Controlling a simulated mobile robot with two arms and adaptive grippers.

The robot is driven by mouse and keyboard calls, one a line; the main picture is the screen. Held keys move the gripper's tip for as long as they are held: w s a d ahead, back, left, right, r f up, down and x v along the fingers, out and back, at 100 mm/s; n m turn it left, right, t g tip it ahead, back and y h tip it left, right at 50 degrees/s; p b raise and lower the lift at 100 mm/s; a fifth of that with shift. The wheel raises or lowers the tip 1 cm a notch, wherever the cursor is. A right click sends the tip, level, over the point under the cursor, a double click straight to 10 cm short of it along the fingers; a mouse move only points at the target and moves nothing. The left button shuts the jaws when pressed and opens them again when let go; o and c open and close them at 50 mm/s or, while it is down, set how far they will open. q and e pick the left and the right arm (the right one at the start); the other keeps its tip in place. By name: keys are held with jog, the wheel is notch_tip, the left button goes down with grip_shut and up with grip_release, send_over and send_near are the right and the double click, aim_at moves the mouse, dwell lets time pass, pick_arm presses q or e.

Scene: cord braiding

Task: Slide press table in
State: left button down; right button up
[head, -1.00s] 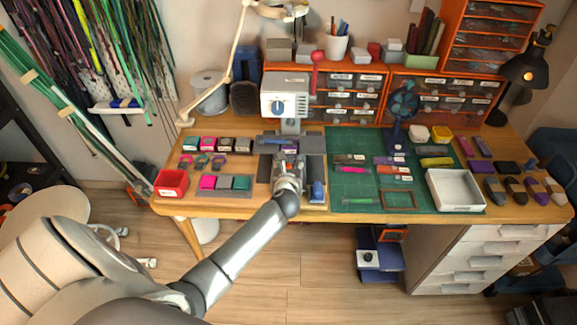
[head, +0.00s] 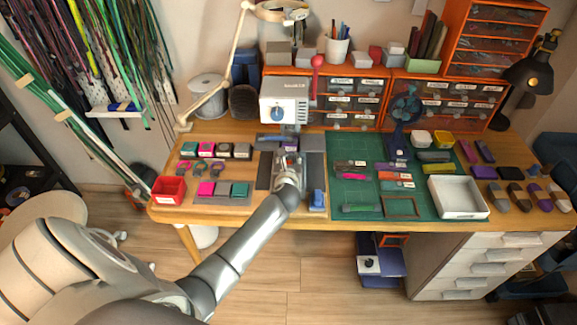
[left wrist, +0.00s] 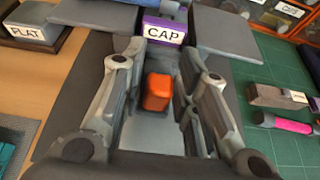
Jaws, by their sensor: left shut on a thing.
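The press (head: 284,103) is a pale grey machine with a blue dial and a red lever (head: 317,75), standing at the back middle of the bench. My left gripper (head: 288,162) is in front of and below the press head, over the grey press table, which it mostly hides. In the left wrist view the gripper's fingers (left wrist: 167,88) stand either side of an orange block (left wrist: 158,92), shut on it. The grey plate of the press table (left wrist: 150,138) shows beneath. A purple block labelled CAP (left wrist: 163,29) lies just beyond the fingers. My right gripper is out of view.
A block labelled FLAT (left wrist: 28,32) is left of the press table. A red bin (head: 168,190) and coloured blocks lie to the left. A green mat (head: 345,180) with tools and a white tray (head: 458,197) are to the right. Orange drawer units stand behind.

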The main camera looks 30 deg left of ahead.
pick_arm(q)
jog(key=shift+r, duration=0.1)
jog(key=c, duration=1.3)
grip_release()
jog(key=shift+s+d+r, duration=0.15)
jog(key=shift+s+d, duration=0.2)
jog(key=shift+s, duration=0.15)
jog(key=shift+v, duration=5.5)
jog(key=shift+a, duration=0.1)
